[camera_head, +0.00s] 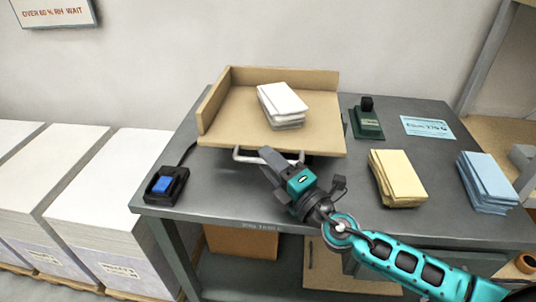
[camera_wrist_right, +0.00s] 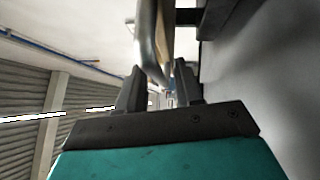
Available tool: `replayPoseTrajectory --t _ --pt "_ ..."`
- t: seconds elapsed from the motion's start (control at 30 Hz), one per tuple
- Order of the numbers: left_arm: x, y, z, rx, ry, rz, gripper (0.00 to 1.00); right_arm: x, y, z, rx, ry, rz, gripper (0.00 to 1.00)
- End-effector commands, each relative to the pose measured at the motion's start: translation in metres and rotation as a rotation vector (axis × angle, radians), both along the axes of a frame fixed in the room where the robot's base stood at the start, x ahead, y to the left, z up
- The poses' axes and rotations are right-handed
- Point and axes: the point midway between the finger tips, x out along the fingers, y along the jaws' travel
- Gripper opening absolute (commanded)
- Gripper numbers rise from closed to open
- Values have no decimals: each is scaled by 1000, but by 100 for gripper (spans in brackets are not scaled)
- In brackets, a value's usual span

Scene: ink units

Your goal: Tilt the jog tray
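The jog tray (camera_head: 235,115) is a tan board with raised walls along its left and back sides. It stands on the grey bench, with a loose white paper stack (camera_head: 283,105) on it. A pale metal handle (camera_head: 243,157) runs along its front edge, and the bar also shows in the right wrist view (camera_wrist_right: 148,40). My right gripper (camera_head: 268,162) is at the handle, fingers apart. In the wrist view its fingers (camera_wrist_right: 158,88) stand either side of the bar's lower end; contact cannot be told. My left gripper is not in view.
On the grey bench (camera_head: 210,180) are a black pad with a blue button (camera_head: 162,185), a green device (camera_head: 367,122), a yellow paper stack (camera_head: 397,178), a blue stack (camera_head: 486,180) and a blue card (camera_head: 428,127). Large white paper stacks (camera_head: 100,195) stand left.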

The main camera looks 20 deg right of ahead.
Motion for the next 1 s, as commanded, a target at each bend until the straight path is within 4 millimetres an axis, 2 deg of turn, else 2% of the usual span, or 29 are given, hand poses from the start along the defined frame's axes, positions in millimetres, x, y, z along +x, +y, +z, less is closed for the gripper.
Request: replayPoseTrajectory --t 0.13,0.43,0.8,1.0 --pt "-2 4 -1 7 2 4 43 8 2 2 1 0 0 35" --pt "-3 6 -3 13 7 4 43 10 3 1 1 1 1 35" --pt "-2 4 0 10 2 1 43 10 3 1 1 1 0 1" --pt "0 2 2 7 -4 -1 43 10 3 1 1 1 0 0"
